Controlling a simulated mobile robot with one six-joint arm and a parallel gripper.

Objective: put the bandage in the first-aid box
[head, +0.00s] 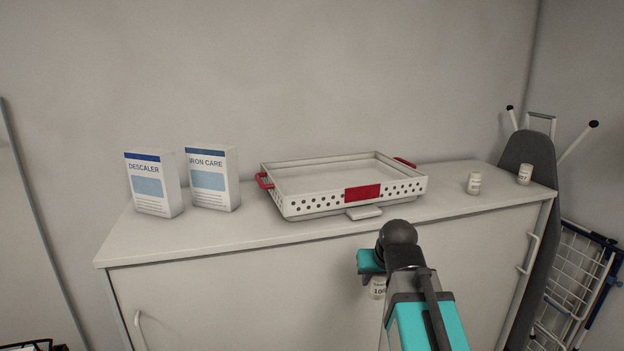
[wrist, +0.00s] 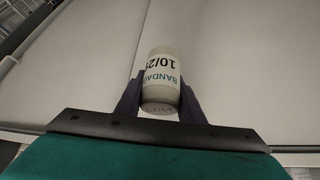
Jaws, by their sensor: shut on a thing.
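The bandage (wrist: 161,80) is a small white roll with a printed label reading "BANDAGE" and "10/2…". My gripper (wrist: 160,98) is shut on it, with one dark finger on each side. In the head view the bandage (head: 378,288) shows partly below my gripper (head: 371,263), in front of the cabinet and lower than its top. A white open box with a perforated front, red handles and a red front patch (head: 290,206), seemingly the first-aid box, stands on the cabinet top, above and behind my gripper. Its visible floor looks empty.
The white cabinet (head: 235,243) has a narrow free strip before the box. A descaler carton (head: 152,185) and an iron care carton (head: 212,180) stand left. Two small white labelled containers (head: 474,184) (head: 525,174) stand right. An ironing board (head: 531,225) leans beyond the right end.

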